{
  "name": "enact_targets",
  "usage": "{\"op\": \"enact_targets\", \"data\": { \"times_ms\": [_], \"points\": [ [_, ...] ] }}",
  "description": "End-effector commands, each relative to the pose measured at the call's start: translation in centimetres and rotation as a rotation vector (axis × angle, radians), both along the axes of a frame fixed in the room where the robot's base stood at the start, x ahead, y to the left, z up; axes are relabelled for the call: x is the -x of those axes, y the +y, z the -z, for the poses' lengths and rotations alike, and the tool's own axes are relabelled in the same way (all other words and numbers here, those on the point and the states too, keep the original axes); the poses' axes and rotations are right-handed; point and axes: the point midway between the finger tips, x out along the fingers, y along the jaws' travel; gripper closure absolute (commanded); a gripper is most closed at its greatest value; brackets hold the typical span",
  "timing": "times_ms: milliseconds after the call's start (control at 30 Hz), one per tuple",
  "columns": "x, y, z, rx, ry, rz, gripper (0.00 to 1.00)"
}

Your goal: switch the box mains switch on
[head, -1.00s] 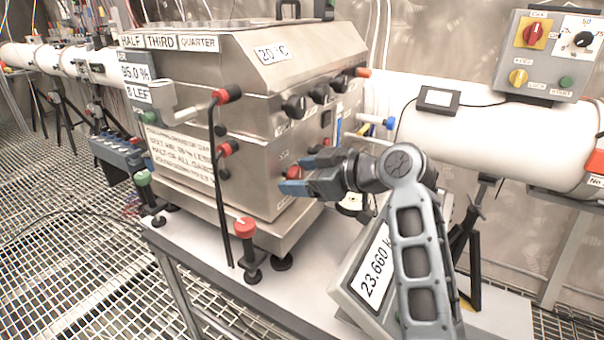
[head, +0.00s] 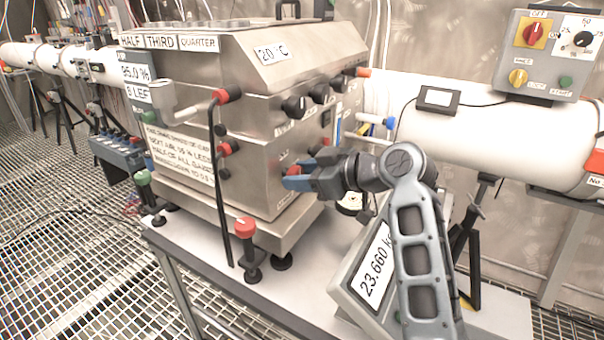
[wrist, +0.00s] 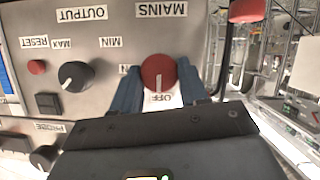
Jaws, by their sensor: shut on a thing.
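The box (head: 262,95) is a steel cabinet on a white-topped table. Its mains switch is a round red knob (wrist: 158,74) under an upside-down MAINS label in the wrist view. The knob's white pointer line points down at the OFF label (wrist: 168,98). An ON label, partly hidden, is at its left. My gripper (wrist: 160,92) has its two blue fingers on either side of the knob and is shut on it. In the head view my gripper (head: 297,173) reaches the box's front from the right, and the red knob (head: 292,171) shows only partly between the fingers.
A black output knob (wrist: 75,75) and a red reset button (wrist: 36,67) are beside the switch. Black knobs (head: 320,93) line the panel above. A scale display (head: 372,268) stands below my arm.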

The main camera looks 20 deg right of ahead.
Motion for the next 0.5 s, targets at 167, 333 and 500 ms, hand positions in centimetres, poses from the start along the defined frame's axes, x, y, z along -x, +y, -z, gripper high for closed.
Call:
{"op": "enact_targets", "data": {
  "times_ms": [167, 333, 500],
  "points": [
    [-0.04, -0.14, -0.23, -0.068, 0.051, 0.0, 0.87],
    [-0.14, -0.23, -0.32, -0.174, 0.128, 0.0, 0.87],
    [-0.25, -0.37, -0.32, -0.304, 0.22, 0.001, 0.87]
  ]
}}
